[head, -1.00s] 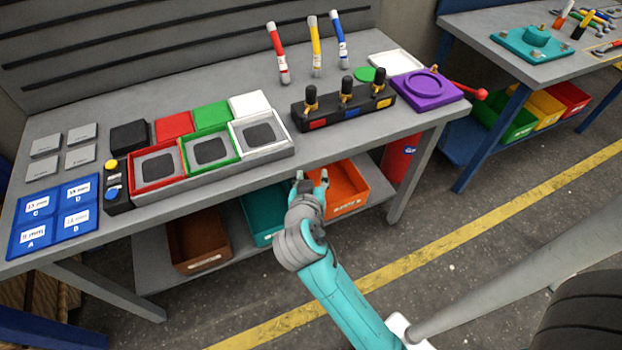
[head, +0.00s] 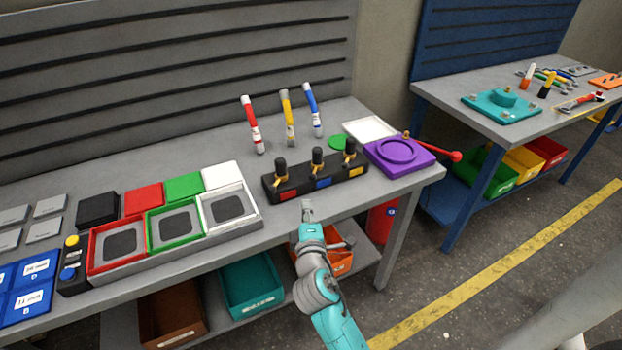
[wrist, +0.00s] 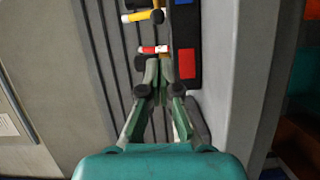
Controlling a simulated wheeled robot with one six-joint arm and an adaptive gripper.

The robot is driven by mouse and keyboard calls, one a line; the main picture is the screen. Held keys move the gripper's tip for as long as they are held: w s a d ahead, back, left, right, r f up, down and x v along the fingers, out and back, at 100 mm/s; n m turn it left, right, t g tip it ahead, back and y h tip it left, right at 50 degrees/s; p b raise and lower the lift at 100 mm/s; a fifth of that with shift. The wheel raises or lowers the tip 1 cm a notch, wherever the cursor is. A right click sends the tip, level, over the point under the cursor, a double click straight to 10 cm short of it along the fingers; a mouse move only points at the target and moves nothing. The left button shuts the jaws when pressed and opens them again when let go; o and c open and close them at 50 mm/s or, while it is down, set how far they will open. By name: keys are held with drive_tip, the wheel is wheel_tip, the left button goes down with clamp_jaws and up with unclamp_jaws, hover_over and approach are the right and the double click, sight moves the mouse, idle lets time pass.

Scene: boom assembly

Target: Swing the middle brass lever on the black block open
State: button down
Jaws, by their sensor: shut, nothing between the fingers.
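The black block (head: 300,188) lies near the front edge of the grey bench in the head view, with coloured patches on its front. Three brass levers with black knobs stand on it in a row; the middle lever (head: 317,160) is upright. My gripper (head: 307,207) is in front of the block, near the bench's front edge, apart from the levers and empty. In the wrist view my gripper (wrist: 158,75) has its fingers together. The block (wrist: 186,40) shows there at upper right, with its red and blue patches.
Red, yellow and blue markers (head: 288,118) stand behind the block. A purple fixture (head: 398,168) with a red-ended handle is right of it. Framed trays (head: 175,248) stand to the left. Coloured bins sit on the shelf below the bench.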

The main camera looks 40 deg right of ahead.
sight(315, 169)
drive_tip(key=shift+w+d+n, duration=0.2)
drive_tip(key=shift+d+n, duration=0.15)
drive_tip(key=shift+n, duration=0.05)
drive_tip(key=x, duration=0.9)
drive_tip(key=shift+w+d, duration=0.15)
drive_tip(key=shift+w, duration=0.2)
